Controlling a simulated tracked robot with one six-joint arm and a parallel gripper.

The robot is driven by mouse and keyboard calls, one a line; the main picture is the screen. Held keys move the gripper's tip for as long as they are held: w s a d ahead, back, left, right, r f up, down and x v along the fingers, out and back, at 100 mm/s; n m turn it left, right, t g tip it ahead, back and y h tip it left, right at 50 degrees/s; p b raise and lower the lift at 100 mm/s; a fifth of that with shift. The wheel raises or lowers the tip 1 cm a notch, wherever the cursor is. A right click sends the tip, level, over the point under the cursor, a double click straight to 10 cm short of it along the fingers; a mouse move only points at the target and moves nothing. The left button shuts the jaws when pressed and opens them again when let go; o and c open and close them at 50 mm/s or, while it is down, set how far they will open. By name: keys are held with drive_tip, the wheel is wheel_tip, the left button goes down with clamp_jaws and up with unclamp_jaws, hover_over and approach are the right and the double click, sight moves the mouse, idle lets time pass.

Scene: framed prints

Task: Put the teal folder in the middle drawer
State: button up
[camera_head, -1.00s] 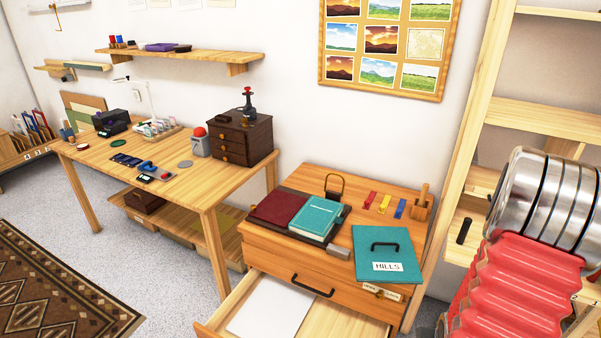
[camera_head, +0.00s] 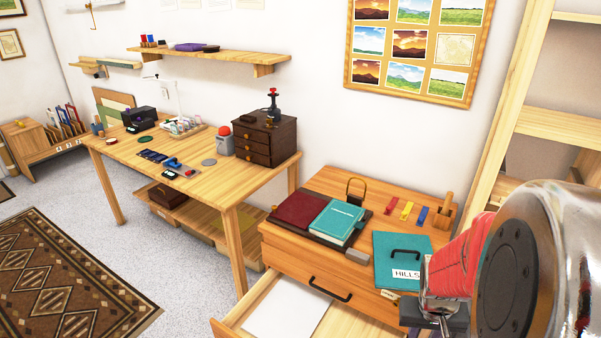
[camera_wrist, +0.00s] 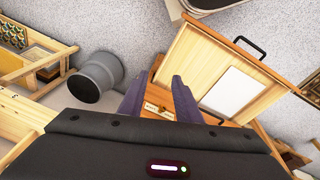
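In the wrist view the open drawer (camera_wrist: 190,62) is beyond my gripper (camera_wrist: 157,88). My gripper's dark fingers are apart with nothing visibly held. In the head view it is mostly hidden beside the cabinet's right front.
A teal book (camera_head: 338,222) and a dark red book (camera_head: 301,210) lie left of the folder. A wooden shelf unit (camera_head: 545,130) stands at the right. Floor is free at front left.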

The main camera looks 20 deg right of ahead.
drive_tip(key=w+a+r+n+t+y, duration=0.1)
drive_tip(key=a+r+n+t, duration=0.3)
drive_tip(key=a+r, duration=1.6)
drive_tip(key=a+n, duration=0.2)
drive_tip(key=a, duration=0.2)
drive_tip(key=shift+w+r+t+y, duration=0.25)
drive_tip(key=shift+w+t+y, duration=0.05)
drive_tip(key=shift+t+y, duration=0.1)
drive_tip(key=shift+o, duration=0.6)
drive_tip(key=shift+c, duration=0.6)
